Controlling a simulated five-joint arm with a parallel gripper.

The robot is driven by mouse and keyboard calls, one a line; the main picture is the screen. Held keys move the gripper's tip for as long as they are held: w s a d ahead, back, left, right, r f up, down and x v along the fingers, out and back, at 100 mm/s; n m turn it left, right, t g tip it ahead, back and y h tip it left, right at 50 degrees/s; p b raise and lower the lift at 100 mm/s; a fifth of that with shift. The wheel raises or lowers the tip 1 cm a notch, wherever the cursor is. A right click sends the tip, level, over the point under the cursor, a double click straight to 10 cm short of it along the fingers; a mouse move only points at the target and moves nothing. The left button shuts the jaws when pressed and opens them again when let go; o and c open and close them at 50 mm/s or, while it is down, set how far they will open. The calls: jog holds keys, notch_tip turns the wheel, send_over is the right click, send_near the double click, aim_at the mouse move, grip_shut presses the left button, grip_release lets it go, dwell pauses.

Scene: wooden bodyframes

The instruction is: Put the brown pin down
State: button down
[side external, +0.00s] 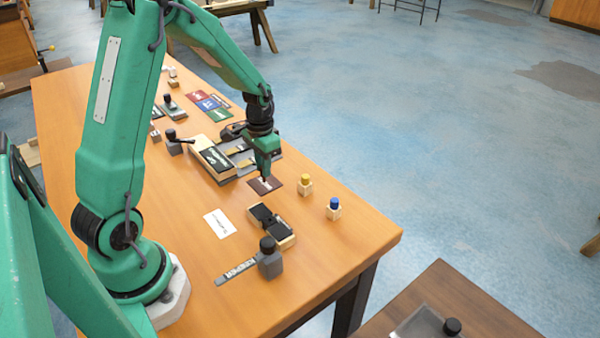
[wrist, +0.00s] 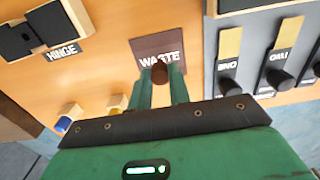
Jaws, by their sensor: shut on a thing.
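My gripper (side external: 265,178) is shut on the brown pin (wrist: 159,72), whose round brown end shows between the two green fingers in the wrist view. The pin is over the dark brown mat marked WASTE (wrist: 158,45), which also lies beneath the gripper in the side view (side external: 272,186). The pin overlaps the lower edge of the white lettering in the wrist view. In the side view the fingers hide most of the pin, and I cannot tell whether it touches the mat.
A yellow-topped block (side external: 305,186) and a blue-topped block (side external: 333,209) stand to the right of the mat. The black-and-wood hinge piece (side external: 283,238) lies nearer the camera, beside a grey KEEPER piece (side external: 240,269). Grey trays with black-handled parts (wrist: 232,80) stand close on the other side.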

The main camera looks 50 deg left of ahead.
jog(key=shift+f, duration=0.15)
jog(key=c, duration=1.3)
grip_release()
notch_tip(320, 180, up, 12)
jog(key=shift+r, duration=0.25)
